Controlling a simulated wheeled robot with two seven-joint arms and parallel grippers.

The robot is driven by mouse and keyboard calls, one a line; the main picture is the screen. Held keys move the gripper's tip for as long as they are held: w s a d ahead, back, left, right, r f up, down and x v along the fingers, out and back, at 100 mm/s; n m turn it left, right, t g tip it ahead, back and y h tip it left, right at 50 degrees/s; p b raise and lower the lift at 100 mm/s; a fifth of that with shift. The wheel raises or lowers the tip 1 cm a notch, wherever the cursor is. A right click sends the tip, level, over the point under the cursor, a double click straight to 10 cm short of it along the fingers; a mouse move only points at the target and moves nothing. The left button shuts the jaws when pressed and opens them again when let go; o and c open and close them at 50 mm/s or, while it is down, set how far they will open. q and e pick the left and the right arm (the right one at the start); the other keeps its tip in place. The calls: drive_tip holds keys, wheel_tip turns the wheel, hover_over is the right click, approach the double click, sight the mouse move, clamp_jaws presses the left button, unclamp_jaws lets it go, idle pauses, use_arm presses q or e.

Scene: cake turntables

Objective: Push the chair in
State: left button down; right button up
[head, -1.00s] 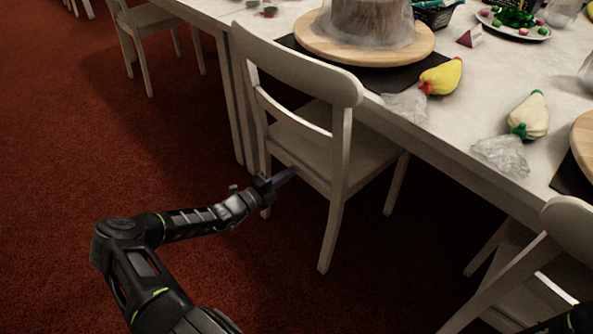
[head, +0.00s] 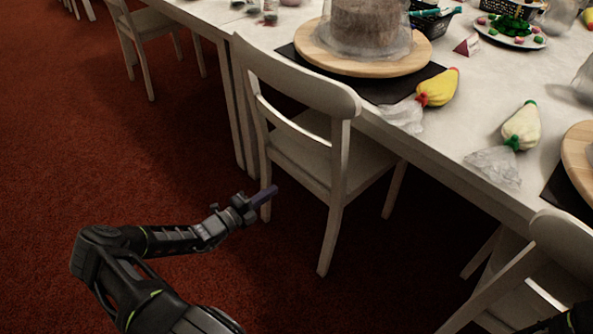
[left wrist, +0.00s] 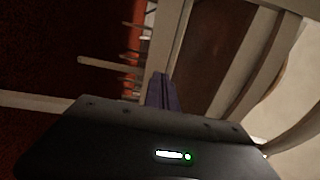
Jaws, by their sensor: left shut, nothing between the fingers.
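A white wooden chair (head: 293,75) stands upright at the near side of the table, its back toward me. Its seat (head: 345,150) is partly under the table edge, with the backrest just outside it. My left gripper (head: 268,195) is shut and empty, low behind the chair near its left rear leg. I cannot tell whether the fingertips touch the chair. In the left wrist view the shut fingers (left wrist: 162,92) point toward the pale chair frame (left wrist: 167,40). My right gripper does not show; only a dark bit of my arm is at the lower right corner.
The white table (head: 440,130) holds a cake on a wooden turntable (head: 400,66), a yellow piping bag (head: 437,88) and a cream one (head: 521,127). A second chair (head: 560,245) is at the lower right, another (head: 150,20) at the upper left. Red carpet at left is clear.

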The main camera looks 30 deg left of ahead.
use_arm(q)
drive_tip(key=shift+v, duration=1.05)
drive_tip(key=shift+r, duration=0.1)
